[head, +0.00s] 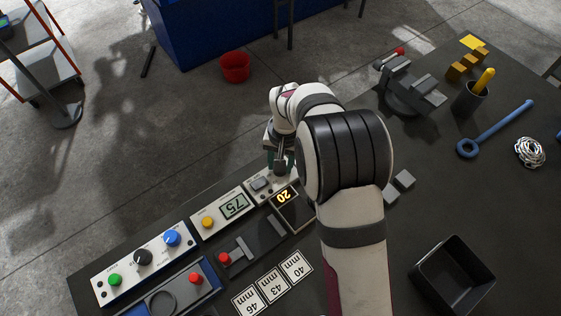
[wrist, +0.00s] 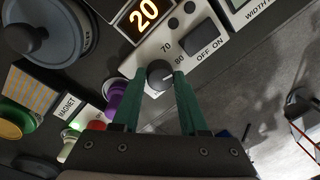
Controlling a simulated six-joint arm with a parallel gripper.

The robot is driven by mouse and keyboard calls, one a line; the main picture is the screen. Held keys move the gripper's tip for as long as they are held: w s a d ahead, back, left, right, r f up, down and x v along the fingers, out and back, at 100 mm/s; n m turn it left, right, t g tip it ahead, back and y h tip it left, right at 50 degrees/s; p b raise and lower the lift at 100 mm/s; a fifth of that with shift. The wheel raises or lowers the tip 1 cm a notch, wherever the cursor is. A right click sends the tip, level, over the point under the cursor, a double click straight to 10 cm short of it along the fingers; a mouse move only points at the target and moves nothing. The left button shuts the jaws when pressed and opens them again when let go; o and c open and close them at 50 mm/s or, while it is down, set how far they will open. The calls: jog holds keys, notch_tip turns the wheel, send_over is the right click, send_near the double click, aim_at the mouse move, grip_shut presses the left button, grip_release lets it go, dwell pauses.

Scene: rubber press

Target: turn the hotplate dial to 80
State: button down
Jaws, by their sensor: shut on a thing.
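The hotplate dial (wrist: 160,75) is a small dark round knob with a white pointer line, on a pale panel (wrist: 150,50) in the wrist view. The labels 70 and 80 are printed beside it. The line points roughly right, toward the 80 side; its exact reading is hard to tell. An orange display (wrist: 143,12) beside it reads 20. My gripper (wrist: 155,78) has its green fingers on either side of the dial, shut on it. In the head view my gripper (head: 279,160) is over the panel, and the dial is mostly hidden there.
An OFF/ON switch (wrist: 203,40) sits close to the dial. A purple knob (wrist: 109,104) is near one finger. In the head view, a box reading 75 (head: 235,206) and a panel with coloured knobs (head: 143,262) stand left. A black bin (head: 453,278) is at lower right.

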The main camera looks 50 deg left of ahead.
dwell(0.3)
jog(key=shift+c, duration=2.2)
grip_release()
jog(key=shift+r, duration=0.1)
notch_tip(320, 180, up, 16)
jog(key=shift+w+d+f, duration=0.2)
jog(key=shift+w+d, duration=0.1)
jog(key=shift+d, duration=0.05)
jog(key=shift+w, duration=0.1)
